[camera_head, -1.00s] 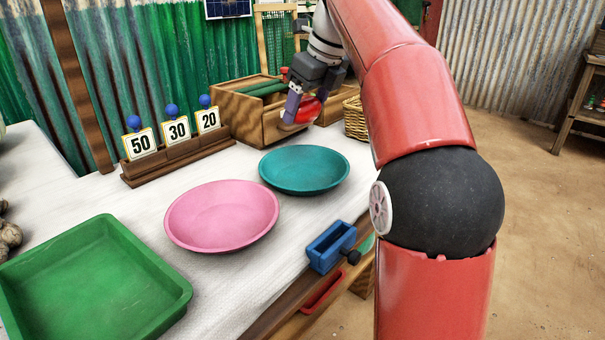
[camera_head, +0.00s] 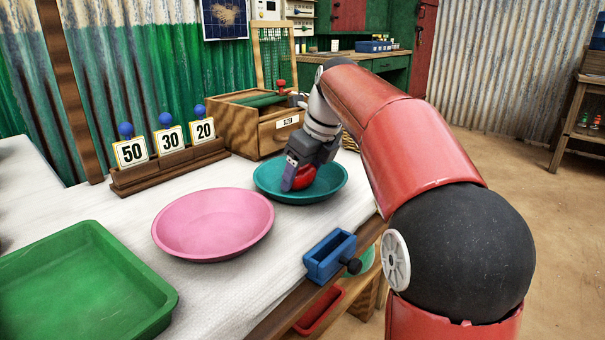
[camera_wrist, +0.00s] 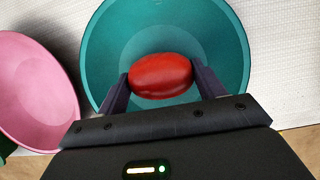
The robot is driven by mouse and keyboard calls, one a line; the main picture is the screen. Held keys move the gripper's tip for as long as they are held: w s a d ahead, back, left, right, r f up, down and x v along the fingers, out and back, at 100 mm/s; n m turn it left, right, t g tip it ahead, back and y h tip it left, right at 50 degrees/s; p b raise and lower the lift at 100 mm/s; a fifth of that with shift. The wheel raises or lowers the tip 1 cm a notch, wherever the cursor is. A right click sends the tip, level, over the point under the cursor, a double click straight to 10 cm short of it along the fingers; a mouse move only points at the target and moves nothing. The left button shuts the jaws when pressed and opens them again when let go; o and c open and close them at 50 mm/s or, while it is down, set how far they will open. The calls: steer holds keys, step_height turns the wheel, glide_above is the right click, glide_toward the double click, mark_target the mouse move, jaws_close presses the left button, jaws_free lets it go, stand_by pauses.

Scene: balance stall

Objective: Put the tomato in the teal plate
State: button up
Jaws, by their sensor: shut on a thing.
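The red tomato (camera_wrist: 160,76) is held between the two fingers of my gripper (camera_wrist: 160,84) in the wrist view. The teal plate (camera_wrist: 105,50) lies behind and around it there, so the tomato is over the plate. In the head view my gripper (camera_head: 297,178) is low over the teal plate (camera_head: 333,188), with the tomato (camera_head: 306,177) partly hidden by a finger. I cannot tell whether the tomato touches the plate.
A pink plate (camera_head: 212,224) sits left of the teal one, and a green tray (camera_head: 80,285) is at the front left. Number cards on a wooden stand (camera_head: 170,165) and a wooden box (camera_head: 255,125) stand behind. A blue holder (camera_head: 330,256) is at the table edge.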

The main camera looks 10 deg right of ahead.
steer(key=o, duration=1)
steer(key=shift+f, duration=0.1)
steer(key=p+v, duration=0.3)
steer(key=v, duration=0.9)
